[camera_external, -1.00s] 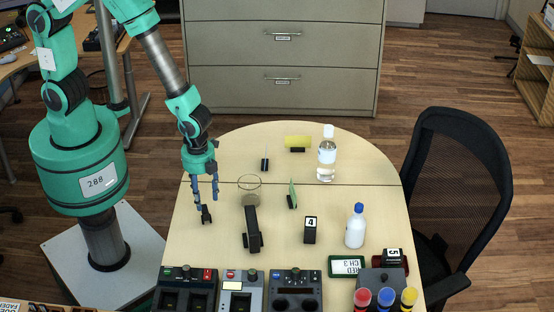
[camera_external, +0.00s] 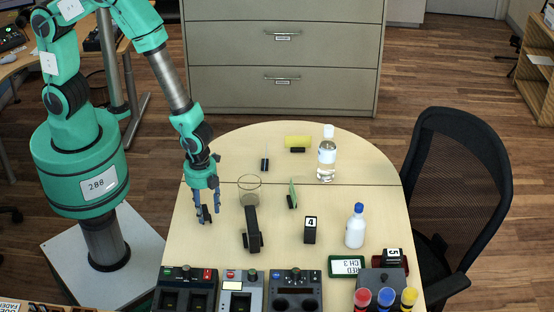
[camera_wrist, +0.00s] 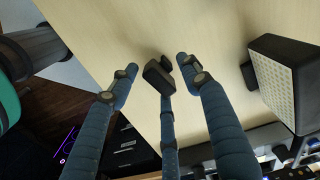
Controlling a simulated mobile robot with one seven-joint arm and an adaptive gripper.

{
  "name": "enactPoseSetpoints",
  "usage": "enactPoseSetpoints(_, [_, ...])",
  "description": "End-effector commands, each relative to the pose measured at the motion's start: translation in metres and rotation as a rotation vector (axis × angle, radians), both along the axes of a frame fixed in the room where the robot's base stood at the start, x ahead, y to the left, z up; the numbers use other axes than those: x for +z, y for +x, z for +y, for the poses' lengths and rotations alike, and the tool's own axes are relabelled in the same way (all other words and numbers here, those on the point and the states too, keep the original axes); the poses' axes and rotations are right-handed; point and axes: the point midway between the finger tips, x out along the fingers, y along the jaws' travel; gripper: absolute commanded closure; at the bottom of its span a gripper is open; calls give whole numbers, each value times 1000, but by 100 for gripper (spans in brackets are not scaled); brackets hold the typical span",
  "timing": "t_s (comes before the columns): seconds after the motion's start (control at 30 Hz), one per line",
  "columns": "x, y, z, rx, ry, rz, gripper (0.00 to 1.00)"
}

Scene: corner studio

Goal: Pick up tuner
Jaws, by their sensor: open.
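The tuner, a small black clip-like piece (camera_external: 206,214), lies on the left part of the pale wooden table (camera_external: 190,240). It shows in the wrist view (camera_wrist: 158,76) between my fingertips. My gripper (camera_external: 207,213) points down over it with its blue fingers spread open on both sides. The fingers partly cover the tuner in the external view. I cannot tell whether any finger touches it.
A black device with a light panel (camera_wrist: 272,80) stands to the right; it is the upright dark piece (camera_external: 251,232) outside. A glass (camera_external: 249,188) stands behind it. Consoles (camera_external: 187,290) line the front edge. Bottles (camera_external: 355,228) stand farther right.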

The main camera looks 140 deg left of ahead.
Motion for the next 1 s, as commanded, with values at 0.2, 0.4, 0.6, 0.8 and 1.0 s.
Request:
enactPoseSetpoints(0.2, [-24, 0, 0, 0, 0, 0, 52])
enactPoseSetpoints(0.4, [-28, 1, 1, 0, 0, -1, 52])
enactPoseSetpoints(0.6, [-27, 0, 1, 0, 0, -1, 52])
enactPoseSetpoints(0.8, [-27, 1, 1, 0, 0, -1, 52])
enactPoseSetpoints(1.0, [-27, 0, 1, 0, 0, -1, 82])
